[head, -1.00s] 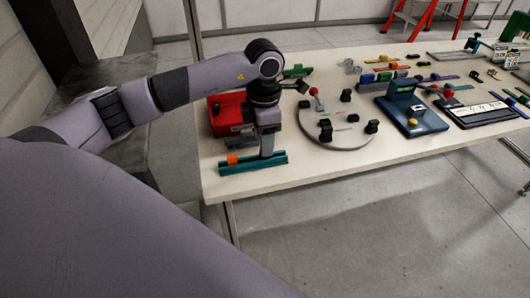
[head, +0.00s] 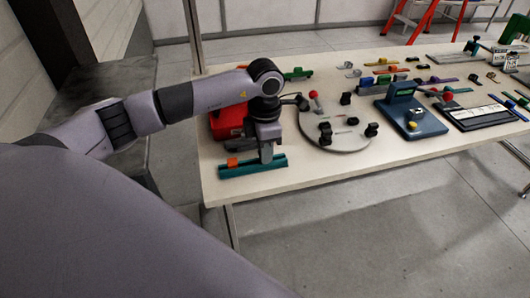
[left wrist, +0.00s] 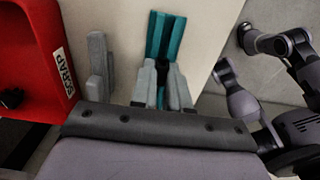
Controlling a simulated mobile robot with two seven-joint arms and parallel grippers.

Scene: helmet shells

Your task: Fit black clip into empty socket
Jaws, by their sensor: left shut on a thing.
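A teal rail (head: 240,169) lies near the table's front left corner, with an orange clip (head: 232,162) on its left part. My left gripper (head: 267,157) points down at the rail's right part. In the left wrist view the fingers (left wrist: 163,90) are close together over the rail (left wrist: 168,30), shut on a small dark piece, likely the black clip, mostly hidden between them. The socket under the fingers is hidden. My right arm shows in the left wrist view, its gripper (left wrist: 246,40) small and away from the rail.
A red scrap box (left wrist: 35,55) stands behind my left gripper. A round grey plate (head: 350,141) with several black pieces lies to the right, beside a blue fixture (head: 428,125). The table (head: 300,178) is bare right of the rail.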

